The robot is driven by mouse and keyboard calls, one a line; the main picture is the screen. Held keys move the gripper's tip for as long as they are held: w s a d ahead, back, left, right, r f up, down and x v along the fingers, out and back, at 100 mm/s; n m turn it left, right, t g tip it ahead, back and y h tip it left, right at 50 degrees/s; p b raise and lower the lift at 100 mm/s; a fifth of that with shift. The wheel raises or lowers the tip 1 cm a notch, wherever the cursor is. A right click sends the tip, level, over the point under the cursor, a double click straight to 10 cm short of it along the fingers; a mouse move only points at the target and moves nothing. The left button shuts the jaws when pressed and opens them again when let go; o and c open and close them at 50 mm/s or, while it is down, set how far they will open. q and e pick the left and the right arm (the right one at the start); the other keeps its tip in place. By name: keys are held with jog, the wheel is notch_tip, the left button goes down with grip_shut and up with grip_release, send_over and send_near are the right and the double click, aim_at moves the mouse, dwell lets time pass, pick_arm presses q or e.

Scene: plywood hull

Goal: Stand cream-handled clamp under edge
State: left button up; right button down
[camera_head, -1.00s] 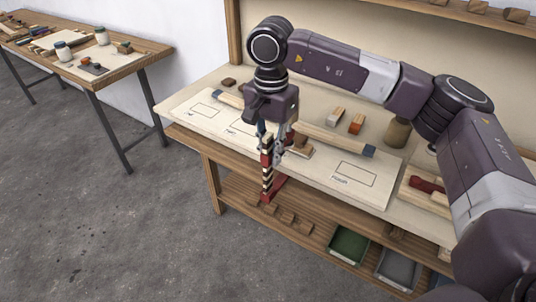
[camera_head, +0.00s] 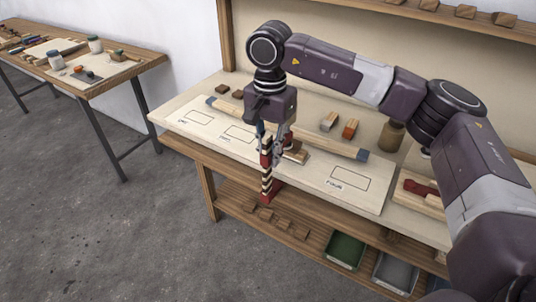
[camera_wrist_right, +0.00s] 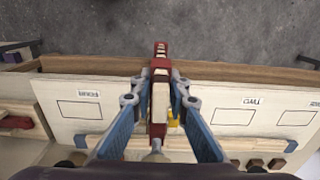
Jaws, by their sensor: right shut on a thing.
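The clamp (camera_head: 267,178) is red with cream and dark bands and hangs upright at the front edge of the workbench (camera_head: 173,140). My right gripper (camera_head: 277,148) is shut on it. In the right wrist view the clamp (camera_wrist_right: 159,90) shows red with a cream part, between the blue fingers of my right gripper (camera_wrist_right: 158,112). A pale board (camera_head: 345,199) with marked rectangles lies along this edge; "FOUR" and "TWO" are readable in the wrist view. I cannot tell whether the clamp touches the board or bench edge. My left gripper is not in view.
A long wooden strip (camera_head: 325,142) with blue-grey ends lies behind the gripper. Small blocks (camera_head: 350,128) and a brown jar (camera_head: 391,136) stand farther back. The lower shelf holds wooden blocks and a green bin (camera_head: 345,249). A side table (camera_head: 105,82) stands at left.

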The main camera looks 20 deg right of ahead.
jog(key=shift+w+d, duration=0.6)
jog(key=shift+d, duration=0.2)
jog(key=shift+w+d, duration=0.6)
jog(key=shift+d, duration=0.15)
jog(key=shift+r, duration=0.1)
jog(key=c, duration=1.8)
grip_release()
